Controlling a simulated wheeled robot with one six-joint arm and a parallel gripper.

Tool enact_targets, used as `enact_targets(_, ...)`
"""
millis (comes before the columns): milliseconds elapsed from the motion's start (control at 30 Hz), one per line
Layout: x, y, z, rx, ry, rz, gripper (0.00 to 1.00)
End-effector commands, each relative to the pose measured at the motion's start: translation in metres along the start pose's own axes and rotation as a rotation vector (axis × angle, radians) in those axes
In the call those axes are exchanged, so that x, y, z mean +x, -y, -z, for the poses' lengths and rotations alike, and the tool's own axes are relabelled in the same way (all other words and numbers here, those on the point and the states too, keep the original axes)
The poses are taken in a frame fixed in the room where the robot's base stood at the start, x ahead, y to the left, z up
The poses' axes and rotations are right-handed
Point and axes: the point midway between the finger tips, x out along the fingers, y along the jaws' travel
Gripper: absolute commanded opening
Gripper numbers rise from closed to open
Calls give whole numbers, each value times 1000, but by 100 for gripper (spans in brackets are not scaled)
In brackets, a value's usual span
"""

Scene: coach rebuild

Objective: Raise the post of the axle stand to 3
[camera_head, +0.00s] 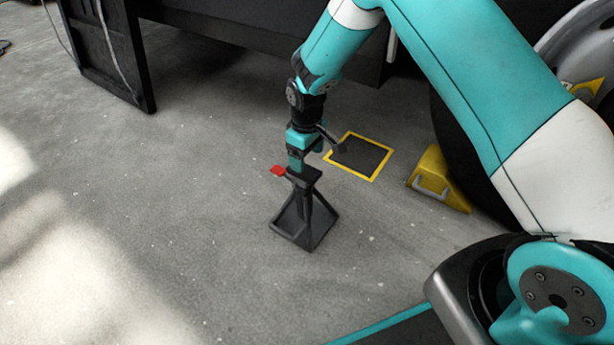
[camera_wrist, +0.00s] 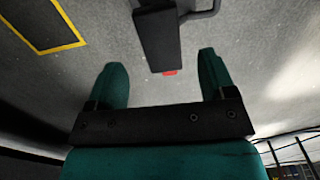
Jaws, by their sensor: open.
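The dark axle stand (camera_head: 316,232) stands upright on the concrete floor in the head view, with splayed legs and a flat top. A red tab (camera_head: 278,170) sticks out on the left near its top. My gripper (camera_head: 298,166) is pointing down right at the stand's top and partly hides it. In the wrist view, my teal fingers (camera_wrist: 161,62) are apart with nothing clamped between them. The stand's dark top (camera_wrist: 158,35) and the red tab (camera_wrist: 169,73) lie ahead of and between them. I cannot read any height marks on the post.
A yellow-bordered dark floor square (camera_head: 360,157) lies behind the stand. A yellow wheel chock (camera_head: 437,180) sits to the right beside a big wheel. A dark vehicle body (camera_head: 260,30) and a black panel (camera_head: 105,50) stand behind. The floor left and front is clear.

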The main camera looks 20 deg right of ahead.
Motion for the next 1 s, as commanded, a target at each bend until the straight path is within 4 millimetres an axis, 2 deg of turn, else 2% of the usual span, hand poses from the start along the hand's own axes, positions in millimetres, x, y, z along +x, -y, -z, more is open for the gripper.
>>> enact_targets(33, 17, 0, 0, 0, 1, 1, 77)
enact_targets(233, 44, 0, 0, 0, 0, 0, 77)
enact_targets(400, 52, 0, 0, 0, -1, 0, 77)
enact_targets(667, 52, 0, 0, 0, -1, 0, 77)
enact_targets(767, 52, 0, 0, 0, 0, 0, 58)
enact_targets(967, 52, 0, 0, 0, 0, 0, 12)
enact_targets(1000, 52, 0, 0, 0, 0, 0, 8)
